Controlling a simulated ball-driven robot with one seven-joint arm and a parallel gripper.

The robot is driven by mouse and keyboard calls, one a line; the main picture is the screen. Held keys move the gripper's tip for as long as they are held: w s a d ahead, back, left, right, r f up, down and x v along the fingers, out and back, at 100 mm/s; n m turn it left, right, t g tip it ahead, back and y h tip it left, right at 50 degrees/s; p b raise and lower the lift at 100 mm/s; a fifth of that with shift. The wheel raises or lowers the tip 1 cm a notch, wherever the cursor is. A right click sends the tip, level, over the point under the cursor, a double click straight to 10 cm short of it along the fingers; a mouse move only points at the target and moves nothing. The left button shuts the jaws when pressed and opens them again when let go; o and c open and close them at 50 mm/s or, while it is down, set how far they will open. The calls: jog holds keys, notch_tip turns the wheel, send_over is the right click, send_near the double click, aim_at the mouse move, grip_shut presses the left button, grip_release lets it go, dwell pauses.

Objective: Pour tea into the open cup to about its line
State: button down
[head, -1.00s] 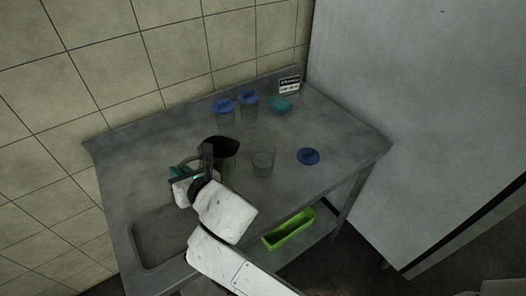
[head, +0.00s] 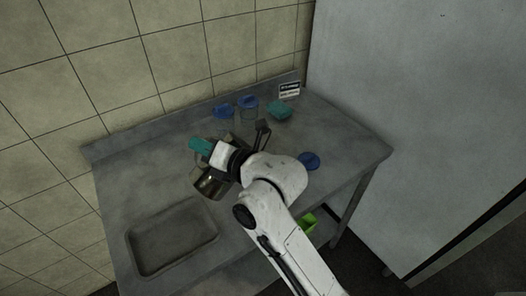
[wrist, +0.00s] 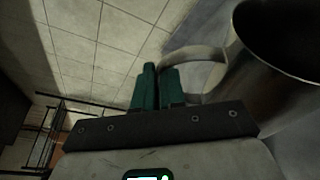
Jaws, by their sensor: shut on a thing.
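My gripper (head: 201,146), with teal fingers, is shut on the handle of a metal jug. The fingers also show in the wrist view (wrist: 159,76), closed on the looped handle. The jug (head: 210,184) is at the left of my wrist in the head view, above the table; its exact tilt is hard to tell. In the wrist view the jug (wrist: 250,75) is at the upper right, its open mouth dark inside, with no tea stream visible. The open cup is not seen now; my arm covers the place where it stood.
Two blue-lidded cups (head: 224,112) (head: 248,104) stand at the back of the metal table (head: 345,150), with a teal item (head: 278,109) and a small sign (head: 289,91). A blue lid (head: 309,161) lies at right. A sink basin (head: 172,240) is front left; a green bin (head: 308,222) is below.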

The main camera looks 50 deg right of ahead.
jog(key=shift+s+d+r+m+t+p, duration=0.2)
jog(key=shift+d+r+m+p, duration=0.1)
jog(key=shift+d+r+m, duration=0.25)
jog(key=shift+s+d+r+m+t+p, duration=0.1)
jog(key=shift+d+r+m+t+p, duration=0.15)
jog(key=shift+r, duration=0.45)
jog(key=shift+d+r+m, duration=0.3)
jog(key=shift+d, duration=0.1)
jog(key=shift+s+d+r+m+t+p, duration=0.25)
jog(key=shift+d+r+m+t+p, duration=0.1)
jog(key=shift+d+r+m+p, duration=0.4)
jog(key=shift+f, duration=0.2)
jog(key=shift+s+d+r+b, duration=0.1)
jog(key=shift+d+r+b, duration=0.05)
jog(key=shift+d+b, duration=0.25)
jog(key=shift+s+d+r+m+b, duration=0.25)
jog(key=shift+d+m+b, duration=0.1)
jog(key=shift+d+b, duration=0.15)
jog(key=shift+s+d+r+m+t+b, duration=0.1)
jog(key=shift+d+r+m+t+b, duration=0.45)
jog(key=shift+b, duration=0.25)
dwell(1.1)
